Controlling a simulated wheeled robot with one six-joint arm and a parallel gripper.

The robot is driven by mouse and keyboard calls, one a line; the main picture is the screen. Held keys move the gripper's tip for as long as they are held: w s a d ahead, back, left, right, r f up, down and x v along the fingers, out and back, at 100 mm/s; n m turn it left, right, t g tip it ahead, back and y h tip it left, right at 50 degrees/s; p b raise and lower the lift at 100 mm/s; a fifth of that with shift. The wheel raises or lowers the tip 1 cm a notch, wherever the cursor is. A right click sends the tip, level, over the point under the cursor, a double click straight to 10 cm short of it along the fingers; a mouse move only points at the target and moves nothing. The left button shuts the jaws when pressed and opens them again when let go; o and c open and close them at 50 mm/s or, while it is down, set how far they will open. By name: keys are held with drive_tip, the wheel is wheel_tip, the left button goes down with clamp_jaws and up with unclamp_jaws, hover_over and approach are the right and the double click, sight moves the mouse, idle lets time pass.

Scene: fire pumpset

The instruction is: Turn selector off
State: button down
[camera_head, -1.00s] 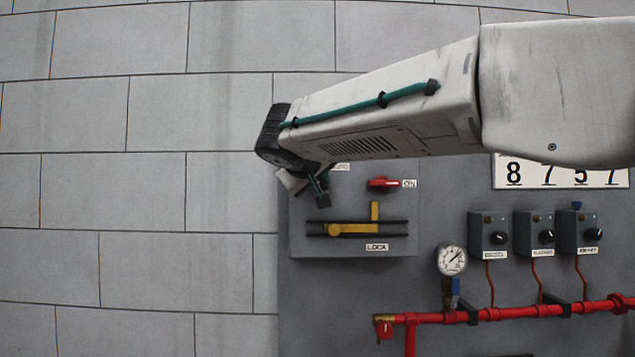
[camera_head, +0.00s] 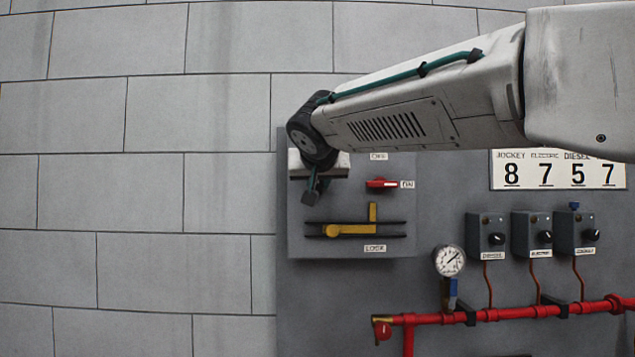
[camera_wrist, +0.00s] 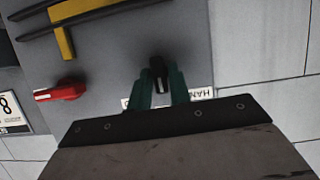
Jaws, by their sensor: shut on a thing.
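The selector is a small black knob (camera_wrist: 159,68) on the grey panel (camera_head: 300,245). In the wrist view my gripper (camera_wrist: 161,78) has its two teal fingers on either side of the knob and is shut on it. The knob stands roughly upright in that view. A white label reading "HAN…" (camera_wrist: 200,94) is partly hidden by a finger, and another label left of the fingers is mostly covered. In the head view my gripper (camera_head: 312,188) is at the panel's upper left and hides the knob.
A red rotary handle (camera_head: 383,183) with an "ON" label sits just right of my gripper. A yellow lever (camera_head: 350,230) on dark rails lies below. A pressure gauge (camera_head: 449,260), several grey switch boxes and red pipe (camera_head: 500,315) are at the right. Bare block wall is left.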

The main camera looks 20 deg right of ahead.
idle(0.3)
drive_tip(key=c, duration=1.4)
unclamp_jaws()
drive_tip(key=shift+c, duration=0.2)
drive_tip(key=v, duration=0.7)
drive_tip(key=shift+s, duration=0.4)
drive_tip(key=shift+r, duration=0.1)
